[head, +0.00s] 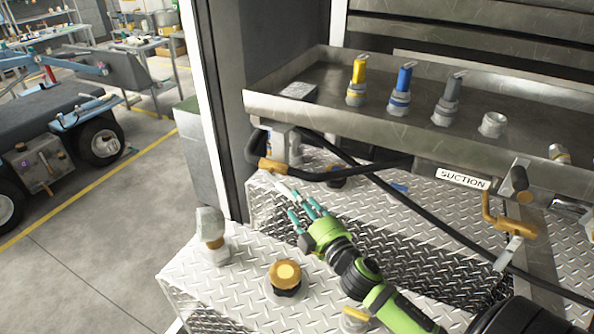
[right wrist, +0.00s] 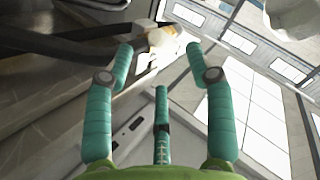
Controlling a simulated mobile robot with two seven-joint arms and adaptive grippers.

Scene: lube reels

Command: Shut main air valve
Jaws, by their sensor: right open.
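A valve with an orange handle (head: 272,165) and a grey body sits under the left end of the metal tray, beside a black hose. No label names it as the main air valve. My right gripper (head: 305,206), green with teal fingers, is open just below and to the right of this handle, apart from it. In the right wrist view the open right gripper (right wrist: 158,50) has nothing between its fingers. An orange-brown tip (right wrist: 156,38) on a dark bar shows just beyond the fingertips. A second orange lever (head: 498,215) hangs beside the SUCTION label (head: 463,178). My left gripper is out of view.
The metal tray (head: 330,115) holds yellow, blue and grey nozzle fittings. Black hoses loop beneath it. A capped post (head: 211,230) and an orange-topped cap (head: 285,275) stand on the diamond-plate deck (head: 240,300). Open floor lies at left, with a wheeled cart (head: 75,110).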

